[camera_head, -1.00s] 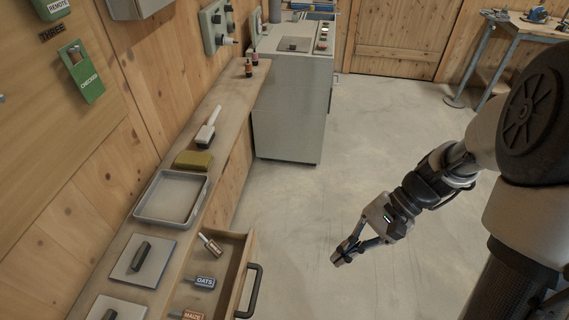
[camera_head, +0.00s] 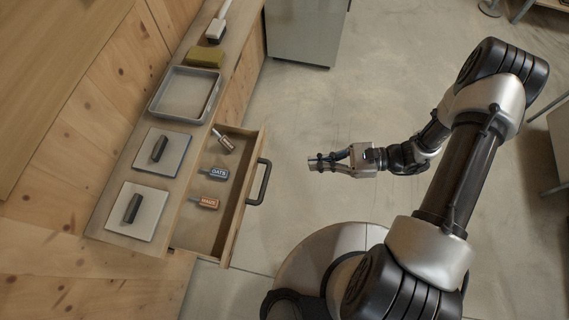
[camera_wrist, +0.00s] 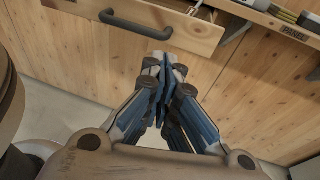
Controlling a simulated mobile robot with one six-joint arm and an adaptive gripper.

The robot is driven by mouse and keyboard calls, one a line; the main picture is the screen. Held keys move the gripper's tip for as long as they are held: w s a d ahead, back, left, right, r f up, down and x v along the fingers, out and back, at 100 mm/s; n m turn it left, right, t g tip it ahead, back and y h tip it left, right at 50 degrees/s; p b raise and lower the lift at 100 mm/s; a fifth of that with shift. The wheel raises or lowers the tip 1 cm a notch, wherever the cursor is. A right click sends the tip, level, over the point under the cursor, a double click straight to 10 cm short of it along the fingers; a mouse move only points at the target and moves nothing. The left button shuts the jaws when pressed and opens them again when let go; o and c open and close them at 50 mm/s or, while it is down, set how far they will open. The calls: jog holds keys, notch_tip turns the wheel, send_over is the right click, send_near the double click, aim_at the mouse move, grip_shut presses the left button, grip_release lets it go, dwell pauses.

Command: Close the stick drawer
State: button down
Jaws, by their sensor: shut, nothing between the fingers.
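The stick drawer (camera_head: 236,222) is pulled out from the wooden bench in the head view. It holds several tagged sticks: one labelled OATS (camera_head: 218,173), one labelled MAIZE (camera_head: 208,203), and another (camera_head: 224,140) whose label I cannot read. The dark drawer handle (camera_head: 260,182) is on its front, facing right. My gripper (camera_head: 312,162) is shut and empty, to the right of the handle and apart from it, over the floor. In the wrist view the handle (camera_wrist: 135,27) and drawer front (camera_wrist: 190,35) show beyond my shut gripper (camera_wrist: 166,62).
On the bench stand a grey tray (camera_head: 158,104), a yellow-green block (camera_head: 204,56), a brush (camera_head: 216,27) and two pale plates (camera_head: 178,163) (camera_head: 151,221) with dark handles. A grey cabinet (camera_head: 304,30) stands at the top. The floor between drawer and gripper is clear.

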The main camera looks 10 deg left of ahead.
jog(key=b+x, duration=0.1)
jog(key=x, duration=0.8)
jog(key=shift+a+b, duration=0.25)
jog(key=shift+b, duration=0.1)
